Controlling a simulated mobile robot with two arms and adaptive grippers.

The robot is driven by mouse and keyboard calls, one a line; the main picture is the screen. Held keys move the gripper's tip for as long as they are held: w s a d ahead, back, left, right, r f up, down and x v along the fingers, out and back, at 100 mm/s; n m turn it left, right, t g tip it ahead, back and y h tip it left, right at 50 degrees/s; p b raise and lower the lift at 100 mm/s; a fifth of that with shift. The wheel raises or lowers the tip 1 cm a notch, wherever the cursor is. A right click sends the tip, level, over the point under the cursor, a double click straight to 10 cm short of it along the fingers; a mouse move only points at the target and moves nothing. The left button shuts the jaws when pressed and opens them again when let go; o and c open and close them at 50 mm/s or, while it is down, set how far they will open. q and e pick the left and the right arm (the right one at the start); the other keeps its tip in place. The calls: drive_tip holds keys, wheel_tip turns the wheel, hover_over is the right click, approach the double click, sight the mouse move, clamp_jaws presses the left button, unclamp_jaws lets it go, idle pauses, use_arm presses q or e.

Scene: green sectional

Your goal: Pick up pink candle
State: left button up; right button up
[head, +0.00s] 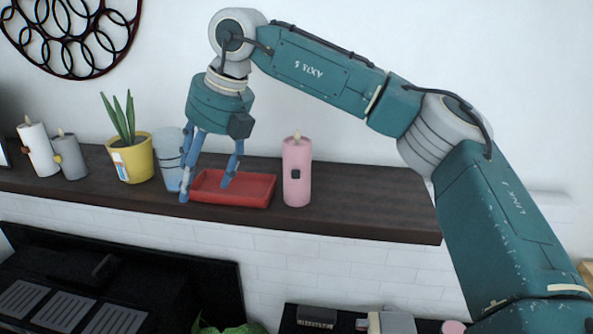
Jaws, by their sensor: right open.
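The pink candle (297,174) stands upright on the dark wooden shelf (365,205), right of the red tray (257,189). A small dark square shows on its front. My right gripper (207,190) points down with its blue fingers spread, over the left part of the red tray. It is open, to the left of the candle and apart from it. My left gripper is not in view.
A light blue cup (169,160) stands just left of my right gripper. Further left are a yellow pot with a plant (131,158), a grey candle (69,157) and a white candle (38,151). The shelf right of the pink candle is clear. A dark screen (110,270) is below.

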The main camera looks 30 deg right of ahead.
drive_tip(key=d+r+m+t+h, duration=0.1)
drive_tip(key=d+r+h, duration=0.1)
drive_tip(key=d+r, duration=0.3)
drive_tip(key=d+r+m+h, duration=0.2)
drive_tip(key=d+r, duration=0.1)
drive_tip(key=d, duration=0.4)
drive_tip(key=m+h, duration=0.2)
approach(297, 141)
drive_tip(key=p+x, duration=0.1)
drive_tip(key=x, duration=0.1)
drive_tip(key=p+x, duration=0.1)
drive_tip(key=x, duration=0.1)
drive_tip(key=shift+w+f, duration=0.15)
drive_tip(key=shift+w, duration=0.15)
drive_tip(key=shift+d+f, duration=0.15)
drive_tip(key=shift+f, duration=0.15)
drive_tip(key=p+x, duration=0.4)
drive_tip(key=shift+s+f, duration=0.1)
drive_tip(key=shift+f, duration=0.15)
drive_tip(key=shift+d+f, duration=0.1)
drive_tip(key=shift+f, duration=0.35)
drive_tip(key=c, duration=1.6)
drive_tip(key=shift+o, duration=0.2)
drive_tip(key=shift+r, duration=0.15)
